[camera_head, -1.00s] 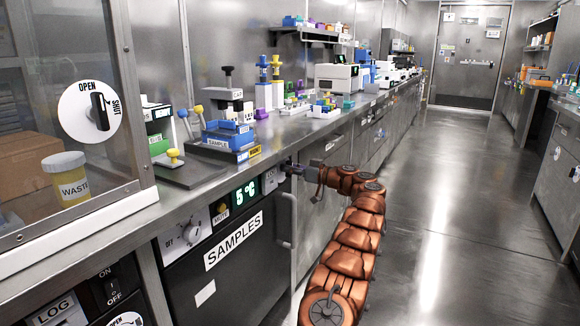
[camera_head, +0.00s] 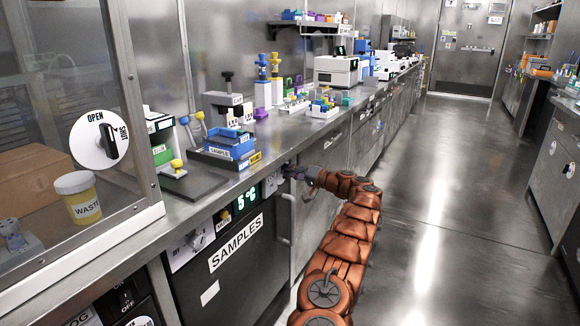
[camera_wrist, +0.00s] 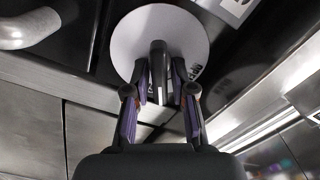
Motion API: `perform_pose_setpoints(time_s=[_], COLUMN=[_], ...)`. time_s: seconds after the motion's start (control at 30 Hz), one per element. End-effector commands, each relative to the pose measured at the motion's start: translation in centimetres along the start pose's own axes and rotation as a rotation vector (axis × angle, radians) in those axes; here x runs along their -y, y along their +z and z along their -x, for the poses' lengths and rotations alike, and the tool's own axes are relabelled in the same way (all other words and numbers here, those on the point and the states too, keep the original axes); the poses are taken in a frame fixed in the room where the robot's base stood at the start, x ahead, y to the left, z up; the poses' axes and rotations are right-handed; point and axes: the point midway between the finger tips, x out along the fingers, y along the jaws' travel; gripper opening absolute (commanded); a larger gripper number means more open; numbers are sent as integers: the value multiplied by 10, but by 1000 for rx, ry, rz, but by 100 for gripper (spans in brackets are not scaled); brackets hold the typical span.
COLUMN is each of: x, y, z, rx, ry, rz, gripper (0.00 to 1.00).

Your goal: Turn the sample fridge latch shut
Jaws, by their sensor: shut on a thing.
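The sample fridge (camera_head: 235,270) is the dark front labelled SAMPLES under the bench, with a green 5 °C display (camera_head: 246,199). Its latch is a dark knob (camera_wrist: 158,62) on a round white plate (camera_wrist: 188,32) in the wrist view. My gripper (camera_wrist: 160,85) has a finger on each side of the knob and is shut on it. In the head view my gripper (camera_head: 290,172) reaches the right end of the fridge's top panel, and it mostly hides the latch there. Lettering on the plate is partly covered and hard to read.
A grey door handle (camera_wrist: 30,28) is at the upper left of the wrist view; it also shows below the panel in the head view (camera_head: 286,232). The bench edge (camera_head: 225,190) runs just above my gripper. A blue sample rack (camera_head: 230,143) stands on the bench. The floor at right (camera_head: 470,230) is clear.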

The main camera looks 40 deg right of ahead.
Motion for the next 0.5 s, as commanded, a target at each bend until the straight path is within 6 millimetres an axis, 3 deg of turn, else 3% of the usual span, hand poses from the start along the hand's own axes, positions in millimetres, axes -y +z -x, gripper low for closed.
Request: perform_pose_setpoints(time_s=[0.5], x=[-2], y=[-1], z=[0], rx=[-1], ry=[-1], rz=[-399], gripper=[0])
